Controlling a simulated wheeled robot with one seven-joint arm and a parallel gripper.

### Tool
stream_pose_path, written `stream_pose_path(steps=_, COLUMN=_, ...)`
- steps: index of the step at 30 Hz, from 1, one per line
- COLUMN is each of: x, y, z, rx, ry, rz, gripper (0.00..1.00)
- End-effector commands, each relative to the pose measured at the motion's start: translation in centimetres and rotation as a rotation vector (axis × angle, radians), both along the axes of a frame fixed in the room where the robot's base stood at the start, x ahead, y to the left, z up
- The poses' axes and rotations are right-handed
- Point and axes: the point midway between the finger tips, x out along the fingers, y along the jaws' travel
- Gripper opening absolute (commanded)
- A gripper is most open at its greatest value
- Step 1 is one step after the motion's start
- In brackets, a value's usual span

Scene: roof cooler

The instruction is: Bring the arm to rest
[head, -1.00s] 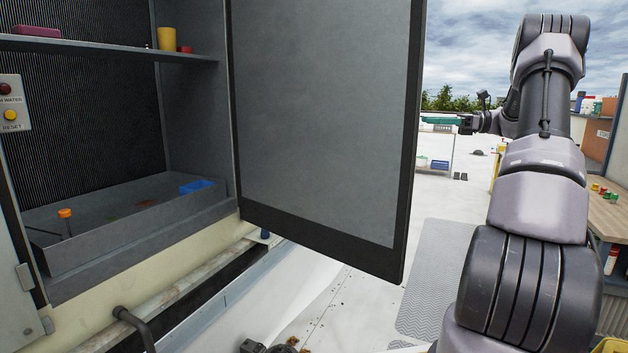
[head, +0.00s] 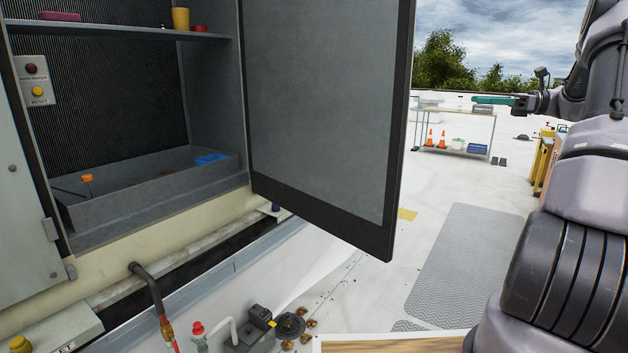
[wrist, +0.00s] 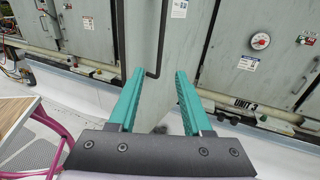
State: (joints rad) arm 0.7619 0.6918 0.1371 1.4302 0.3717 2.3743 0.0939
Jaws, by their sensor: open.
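My gripper (wrist: 157,98) is open in the wrist view, its two teal fingers apart with nothing held between them. Beyond the fingers stands a grey panel (wrist: 150,35) with a dark bar handle; I cannot tell whether it touches them. In the head view my gripper (head: 492,100) shows small at the right, its teal fingers pointing left, clear of the open cooler door (head: 320,110). My arm runs up the right edge of that view.
The open cooler cabinet at left holds a grey tray (head: 150,195) and a shelf (head: 120,27). A valve (head: 290,325) and pipes lie low in front. A grey mat (head: 465,265) lies on open white roof. A table (head: 455,112) stands far off.

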Motion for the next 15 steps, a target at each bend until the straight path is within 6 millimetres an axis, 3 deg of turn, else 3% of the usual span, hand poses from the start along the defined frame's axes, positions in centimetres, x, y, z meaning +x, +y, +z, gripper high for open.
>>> stream_pose_path(steps=8, x=-1.0, y=3.6, z=0.9, rx=-0.109, ry=-0.03, rz=0.047, gripper=0.49)
stream_pose_path(steps=15, x=-3.1, y=8.2, z=1.7, rx=-0.267, ry=-0.079, rz=0.111, gripper=0.49)
